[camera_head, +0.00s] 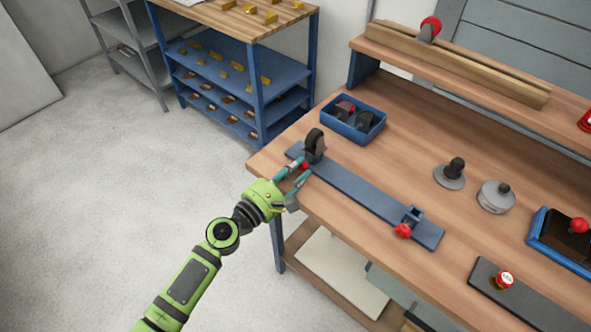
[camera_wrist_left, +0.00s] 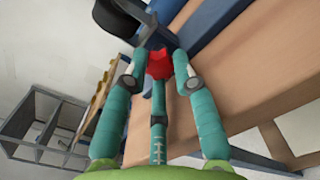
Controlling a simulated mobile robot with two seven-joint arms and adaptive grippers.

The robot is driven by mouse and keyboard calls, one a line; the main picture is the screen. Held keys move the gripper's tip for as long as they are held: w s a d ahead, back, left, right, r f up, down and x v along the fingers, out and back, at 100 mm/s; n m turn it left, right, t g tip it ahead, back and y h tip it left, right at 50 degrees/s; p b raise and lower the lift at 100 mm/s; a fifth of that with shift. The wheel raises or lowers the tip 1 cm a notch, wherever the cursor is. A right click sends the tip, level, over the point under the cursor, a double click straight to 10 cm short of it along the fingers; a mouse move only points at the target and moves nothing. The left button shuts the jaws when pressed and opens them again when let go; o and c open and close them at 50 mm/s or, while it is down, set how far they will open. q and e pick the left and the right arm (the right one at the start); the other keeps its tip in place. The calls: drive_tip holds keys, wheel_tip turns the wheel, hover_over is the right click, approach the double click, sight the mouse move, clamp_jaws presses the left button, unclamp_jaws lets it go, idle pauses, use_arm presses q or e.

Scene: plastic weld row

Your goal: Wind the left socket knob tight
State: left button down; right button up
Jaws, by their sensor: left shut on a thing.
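The left socket knob is red (camera_wrist_left: 159,63). It sits at the left end of a long blue-grey bar (camera_head: 355,190) near the bench's front edge. My left gripper (camera_head: 302,171) reaches in from the front left, its teal fingers shut on the left knob from either side. In the head view the fingers mostly hide this knob. A dark ring-like part (camera_head: 315,145) stands upright at the left socket, just behind the knob. The right socket (camera_head: 413,214) on the same bar looks empty, with its own red knob (camera_head: 403,231) in front. My right gripper is not in view.
A blue bin (camera_head: 353,133) with dark and red parts stands behind the bar. A black-knobbed piece (camera_head: 449,182) and a grey round piece (camera_head: 495,205) stand to the right. A blue shelf rack (camera_head: 262,100) stands left of the bench.

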use_arm(q)
drive_tip(key=shift+r+m, duration=0.15)
drive_tip(key=shift+m, duration=0.95)
drive_tip(key=c, duration=1.3)
unclamp_jaws()
drive_tip(key=shift+o, duration=0.2)
drive_tip(key=shift+d, duration=0.1)
drive_tip(key=shift+s, duration=0.1)
drive_tip(key=shift+s+a, duration=0.25)
drive_tip(key=shift+a, duration=0.05)
drive_tip(key=v, duration=1.1)
drive_tip(key=shift+o, duration=0.4)
drive_tip(key=shift+s, duration=0.1)
